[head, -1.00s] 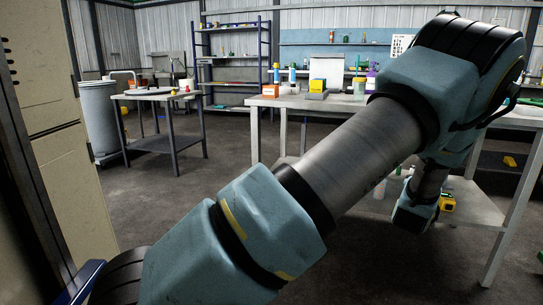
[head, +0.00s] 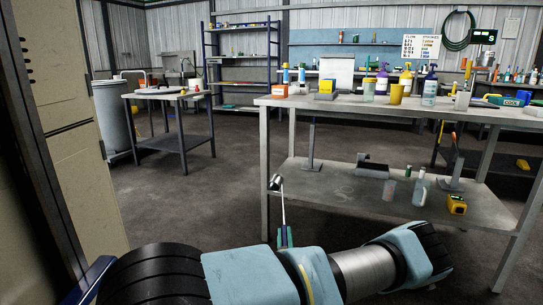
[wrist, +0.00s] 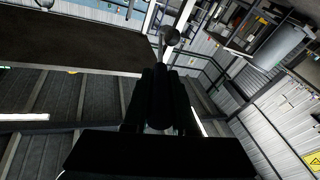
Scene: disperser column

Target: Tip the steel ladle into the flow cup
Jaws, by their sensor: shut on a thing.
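The steel ladle (head: 275,183) stands up from behind my arm in the head view, its bowl at the top left of its thin handle. It is in front of the left leg of the workbench, below the bench top. In the wrist view the ladle bowl (wrist: 170,35) shows beyond my dark gripper (wrist: 160,72). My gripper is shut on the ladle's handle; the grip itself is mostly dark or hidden. I cannot see what the bowl holds. I cannot tell for sure which thing is the flow cup.
The grey workbench (head: 400,108) carries a yellow cup (head: 396,93), spray bottles (head: 430,86) and small boxes. Its lower shelf (head: 335,196) holds a yellow device (head: 457,204) and containers. A small table (head: 170,95) stands back left, a tan cabinet (head: 70,150) near left. Floor between is clear.

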